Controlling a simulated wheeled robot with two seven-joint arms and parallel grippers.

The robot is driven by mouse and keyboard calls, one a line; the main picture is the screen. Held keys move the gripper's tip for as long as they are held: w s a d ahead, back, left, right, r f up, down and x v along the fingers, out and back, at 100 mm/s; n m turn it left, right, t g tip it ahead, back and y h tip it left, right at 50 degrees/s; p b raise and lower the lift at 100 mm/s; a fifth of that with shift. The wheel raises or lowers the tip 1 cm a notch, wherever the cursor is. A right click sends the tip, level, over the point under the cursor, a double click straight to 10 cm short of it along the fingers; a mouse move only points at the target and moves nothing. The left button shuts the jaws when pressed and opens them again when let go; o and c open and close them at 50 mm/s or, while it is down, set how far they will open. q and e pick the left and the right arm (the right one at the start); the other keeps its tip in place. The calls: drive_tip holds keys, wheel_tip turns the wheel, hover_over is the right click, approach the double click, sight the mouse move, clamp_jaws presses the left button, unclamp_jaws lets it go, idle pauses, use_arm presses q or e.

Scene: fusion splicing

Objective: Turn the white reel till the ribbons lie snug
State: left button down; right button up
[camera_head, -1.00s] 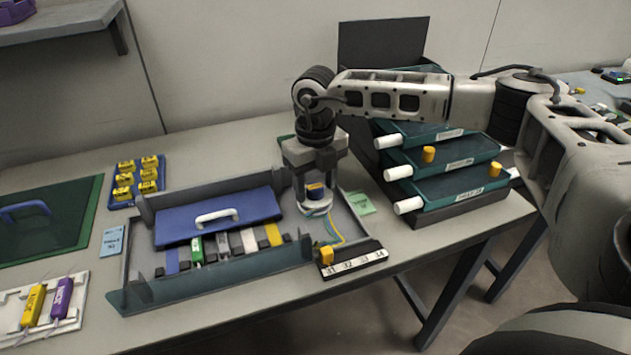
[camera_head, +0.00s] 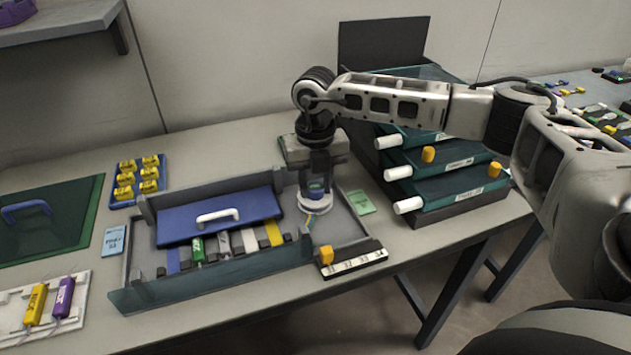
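The white reel (camera_head: 318,205) stands in the right end of the grey open tray (camera_head: 345,227). My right gripper (camera_head: 317,188) points straight down over it, with its fingers at the reel's top. It looks shut on the hub, though the fingers partly hide the grip. A blue and green patch shows between the fingers. A short stretch of ribbon (camera_head: 310,221) shows at the reel's front edge, close to the reel; the rest is too small or hidden to follow. My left gripper is not in view.
A blue lid with a white handle (camera_head: 217,217) lies left of the reel, above a row of coloured pieces. Stacked green trays with white knobs (camera_head: 460,187) stand close on the right. A block with a yellow peg (camera_head: 326,256) sits at the tray's front.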

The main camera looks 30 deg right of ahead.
sight(315, 187)
drive_tip(key=o, duration=0.4)
drive_tip(key=shift+r, duration=0.15)
wheel_tip(315, 187, up, 16)
drive_tip(key=shift+f, duration=0.15)
idle(0.5)
